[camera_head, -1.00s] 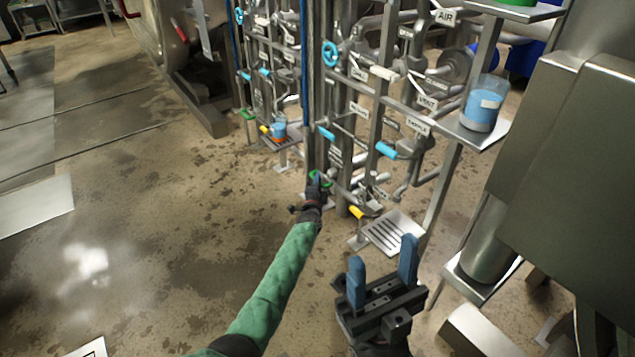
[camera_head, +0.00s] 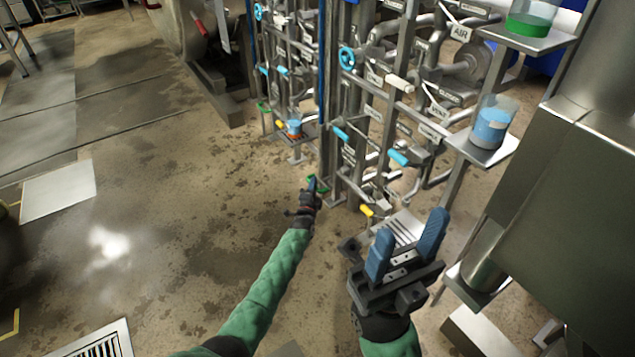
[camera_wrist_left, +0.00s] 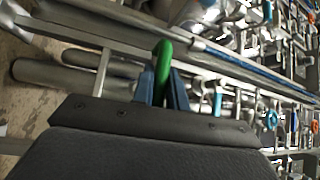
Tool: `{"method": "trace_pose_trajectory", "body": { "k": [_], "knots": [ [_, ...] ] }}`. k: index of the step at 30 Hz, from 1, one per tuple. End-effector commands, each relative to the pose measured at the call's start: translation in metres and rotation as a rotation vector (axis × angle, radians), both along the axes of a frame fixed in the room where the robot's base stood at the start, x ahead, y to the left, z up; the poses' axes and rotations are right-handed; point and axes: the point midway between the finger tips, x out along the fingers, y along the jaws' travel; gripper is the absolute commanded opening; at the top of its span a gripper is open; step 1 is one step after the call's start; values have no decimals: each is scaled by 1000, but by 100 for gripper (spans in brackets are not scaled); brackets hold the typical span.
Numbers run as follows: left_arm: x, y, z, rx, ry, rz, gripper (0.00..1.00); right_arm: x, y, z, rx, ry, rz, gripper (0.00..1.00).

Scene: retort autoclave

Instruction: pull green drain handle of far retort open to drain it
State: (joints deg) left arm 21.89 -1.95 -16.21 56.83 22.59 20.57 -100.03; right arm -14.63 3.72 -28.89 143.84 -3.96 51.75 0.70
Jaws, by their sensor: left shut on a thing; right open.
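My left gripper (camera_head: 313,184) reaches down to a green handle (camera_head: 322,181) low on the pipe stand, near the floor. In the left wrist view the green handle (camera_wrist_left: 163,60) stands between the two blue fingers (camera_wrist_left: 166,88), and the gripper is shut on it. The fingers and dark gripper body hide part of the handle in the head view. My right gripper (camera_head: 406,243) is open and empty, with its blue fingers pointing up, in front of the pipe stand. Another green handle (camera_head: 263,107) sits further back, low on the far pipe rack.
Pipe racks with blue valve handles (camera_head: 398,158) and a yellow handle (camera_head: 367,210) stand close to my grippers. Beakers with blue (camera_head: 491,122) and green (camera_head: 528,25) liquid stand on shelves at the right. A slotted tray (camera_head: 408,226) is behind my right gripper. The floor at left is open.

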Motion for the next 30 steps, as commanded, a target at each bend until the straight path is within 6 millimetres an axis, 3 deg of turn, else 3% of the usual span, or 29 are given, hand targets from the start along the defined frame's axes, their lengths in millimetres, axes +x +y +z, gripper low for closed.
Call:
{"method": "trace_pose_trajectory", "body": {
  "k": [7,8,10,11,22,30],
  "knots": [
    [-2,3,-4,1,3,3,0,-1,0,-5,-5,14,0,52],
    [-2,3,-5,1,3,3,20,-1,0,-4,-5,13,0,52],
    [-2,3,-5,1,4,3,34,0,0,-4,-5,12,0,52],
    [-2,3,-4,1,3,3,36,0,0,-4,-5,11,0,52],
    [-6,2,-3,1,3,2,36,1,0,2,-4,-1,1,52],
    [-37,7,-6,1,4,2,36,0,-3,16,15,-9,8,52]
  ]
}}
